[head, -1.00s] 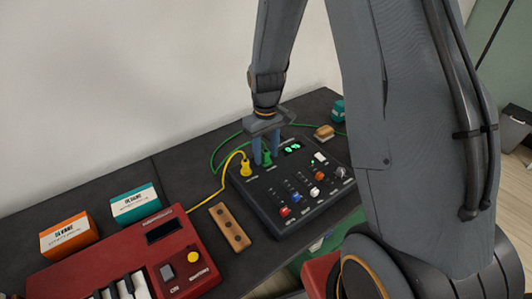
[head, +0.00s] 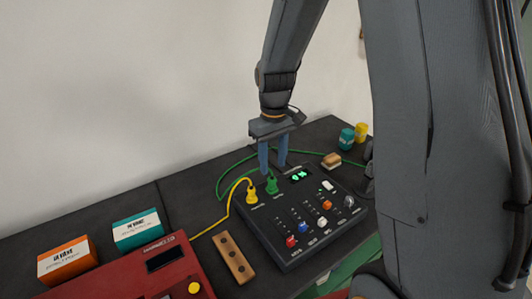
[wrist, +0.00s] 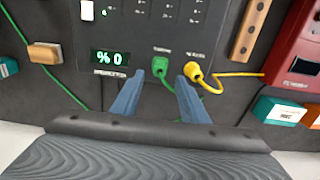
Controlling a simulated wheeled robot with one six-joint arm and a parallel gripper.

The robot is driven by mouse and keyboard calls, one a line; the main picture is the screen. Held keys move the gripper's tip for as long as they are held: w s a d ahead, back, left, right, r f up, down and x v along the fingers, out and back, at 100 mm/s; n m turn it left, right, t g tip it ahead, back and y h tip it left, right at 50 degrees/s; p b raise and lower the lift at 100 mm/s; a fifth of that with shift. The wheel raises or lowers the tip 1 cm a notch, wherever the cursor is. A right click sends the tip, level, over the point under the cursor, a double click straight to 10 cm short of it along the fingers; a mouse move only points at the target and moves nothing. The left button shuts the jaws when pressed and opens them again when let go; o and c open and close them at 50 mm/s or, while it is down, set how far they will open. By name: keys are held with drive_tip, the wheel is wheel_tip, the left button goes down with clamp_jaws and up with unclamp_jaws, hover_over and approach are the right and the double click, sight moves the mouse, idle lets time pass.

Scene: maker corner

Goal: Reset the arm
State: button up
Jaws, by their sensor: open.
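My gripper (head: 273,168) is open and empty, with its two blue fingers pointing down just above the back edge of the black mixer (head: 300,247). The green plug (head: 272,186) stands in the mixer just below the fingertips, and its green cable loops behind. In the wrist view, the green plug (wrist: 161,67) shows between and just beyond the open fingertips (wrist: 160,77), apparently clear of them. The yellow plug (head: 251,193) sits in the mixer left of the green one. In the wrist view, the yellow plug (wrist: 195,75) is close to the right fingertip.
Teal (head: 137,229) and orange (head: 67,261) boxes stand farther left.

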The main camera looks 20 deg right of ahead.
drive_tip(key=s+r+m, duration=0.2)
drive_tip(key=s+m, duration=0.1)
drive_tip(key=s, duration=1.4)
drive_tip(key=shift+r+m+t, duration=0.2)
drive_tip(key=shift+m+t, duration=0.1)
idle(1.1)
